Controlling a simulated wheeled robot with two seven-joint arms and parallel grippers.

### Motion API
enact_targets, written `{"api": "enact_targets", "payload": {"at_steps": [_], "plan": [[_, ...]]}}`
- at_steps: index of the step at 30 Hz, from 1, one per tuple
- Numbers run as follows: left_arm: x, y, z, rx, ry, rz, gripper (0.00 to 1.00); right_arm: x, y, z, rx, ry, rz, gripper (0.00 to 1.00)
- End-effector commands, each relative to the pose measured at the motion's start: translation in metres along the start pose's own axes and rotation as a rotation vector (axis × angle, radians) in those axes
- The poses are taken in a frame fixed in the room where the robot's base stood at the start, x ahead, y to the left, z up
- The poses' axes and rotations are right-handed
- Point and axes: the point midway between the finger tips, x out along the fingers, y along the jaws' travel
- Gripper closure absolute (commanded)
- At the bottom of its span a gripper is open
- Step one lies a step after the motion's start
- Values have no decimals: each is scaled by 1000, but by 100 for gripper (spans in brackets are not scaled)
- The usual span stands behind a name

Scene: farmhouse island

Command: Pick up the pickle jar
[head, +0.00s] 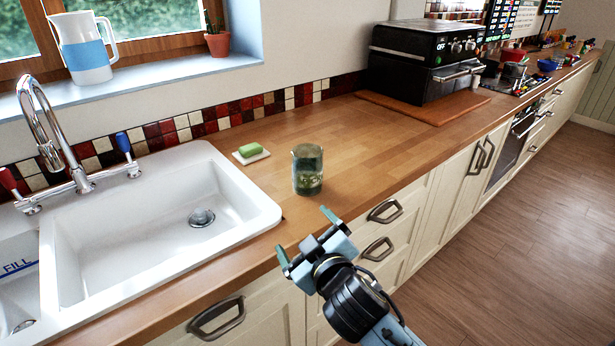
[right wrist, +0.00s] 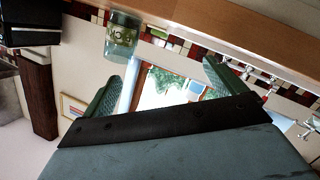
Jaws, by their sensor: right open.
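The pickle jar (head: 307,170) is a greenish glass jar standing upright on the wooden counter (head: 300,125), to the right of the sink. My right gripper (head: 304,238) is open and empty, in front of the jar near the counter's front edge, with a gap between its fingers and the jar. In the right wrist view the jar (right wrist: 121,38) appears upside down at upper left, outside the space between the open fingers (right wrist: 160,80). My left gripper is in neither view.
The white sink (head: 150,215) with a tap (head: 50,130) lies left of the jar. A green soap bar (head: 250,150) on a white dish sits behind the jar. A black oven (head: 425,62) stands on a wooden board (head: 425,108) further right. The counter between jar and board is clear.

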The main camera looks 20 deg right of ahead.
Motion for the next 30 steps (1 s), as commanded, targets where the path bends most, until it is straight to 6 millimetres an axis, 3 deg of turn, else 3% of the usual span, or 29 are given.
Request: {"api": "enact_targets", "payload": {"at_steps": [3,11,15,18,21,25,28,30], "plan": [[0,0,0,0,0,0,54,18,6,-39,-82,159,37,4],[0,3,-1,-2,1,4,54,35,2,-146,-364,607,92,4],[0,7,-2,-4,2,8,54,33,-20,-206,-641,919,70,4],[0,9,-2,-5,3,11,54,32,-44,-229,-890,1114,9,4],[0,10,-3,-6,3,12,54,39,-63,-233,-1163,1253,-93,4],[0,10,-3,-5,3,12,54,62,-69,-212,-1539,1322,-288,4],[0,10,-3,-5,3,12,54,90,-49,-184,-1824,1265,-480,4],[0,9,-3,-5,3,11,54,109,-20,-163,-2005,1166,-632,4]]}}
